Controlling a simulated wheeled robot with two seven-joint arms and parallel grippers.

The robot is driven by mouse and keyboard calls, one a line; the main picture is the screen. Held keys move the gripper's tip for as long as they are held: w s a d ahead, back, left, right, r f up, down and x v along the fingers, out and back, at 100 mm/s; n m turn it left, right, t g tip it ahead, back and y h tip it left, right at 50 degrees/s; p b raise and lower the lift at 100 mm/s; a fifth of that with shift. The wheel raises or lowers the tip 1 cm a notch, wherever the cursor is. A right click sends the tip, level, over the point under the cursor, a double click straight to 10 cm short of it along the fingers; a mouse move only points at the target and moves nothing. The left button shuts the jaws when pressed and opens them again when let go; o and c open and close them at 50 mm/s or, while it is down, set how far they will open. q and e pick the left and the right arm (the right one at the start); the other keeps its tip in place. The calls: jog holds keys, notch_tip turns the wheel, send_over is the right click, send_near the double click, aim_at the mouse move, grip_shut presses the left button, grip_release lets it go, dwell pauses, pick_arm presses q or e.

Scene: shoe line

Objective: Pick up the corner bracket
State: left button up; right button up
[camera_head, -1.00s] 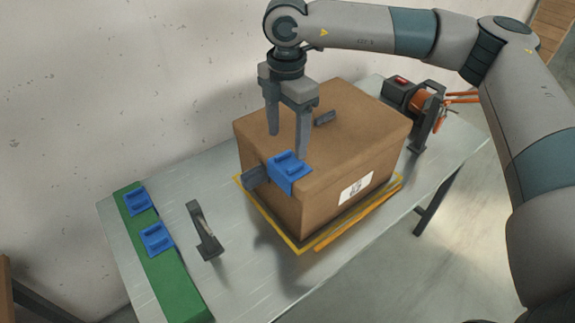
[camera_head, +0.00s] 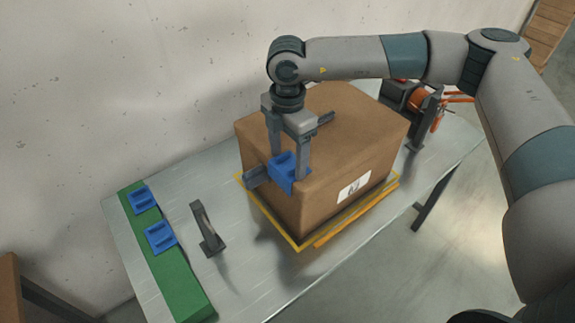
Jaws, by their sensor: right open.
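A blue corner bracket (camera_head: 284,172) sits on the near left top corner of a brown cardboard box (camera_head: 355,130). My right gripper (camera_head: 290,166) points down over it, open, with one finger on either side of the bracket. Part of the bracket is hidden behind the near finger; whether the fingers touch it, I cannot tell. Two more blue brackets, one farther back (camera_head: 142,198) and one nearer (camera_head: 160,237), lie on a green strip (camera_head: 182,282) at the table's left end. My left gripper is not in view.
The box stands on a yellow-edged base (camera_head: 297,244) on a metal table (camera_head: 265,285). Dark grey pieces show at its left side (camera_head: 256,176) and on top (camera_head: 326,118). A dark upright handle (camera_head: 207,228) stands left; a device with orange parts (camera_head: 415,100) stands behind right.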

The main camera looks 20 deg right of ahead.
aim_at(287, 166)
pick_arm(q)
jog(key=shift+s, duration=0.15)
pick_arm(e)
jog(key=c, duration=1.1)
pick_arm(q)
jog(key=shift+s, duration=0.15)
pick_arm(e)
jog(key=shift+c, duration=0.2)
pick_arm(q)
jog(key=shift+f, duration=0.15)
pick_arm(e)
jog(key=shift+r, duration=0.2)
jog(key=shift+r, duration=0.2)
notch_tip(287, 166, up, 5)
jog(key=b, duration=0.2)
jog(key=shift+b, duration=0.3)
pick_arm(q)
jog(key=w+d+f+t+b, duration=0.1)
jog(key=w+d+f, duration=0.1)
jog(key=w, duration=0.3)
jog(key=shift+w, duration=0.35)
pick_arm(e)
jog(key=shift+r, duration=2.2)
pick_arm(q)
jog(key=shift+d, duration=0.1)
pick_arm(e)
jog(key=shift+f, duration=0.1)
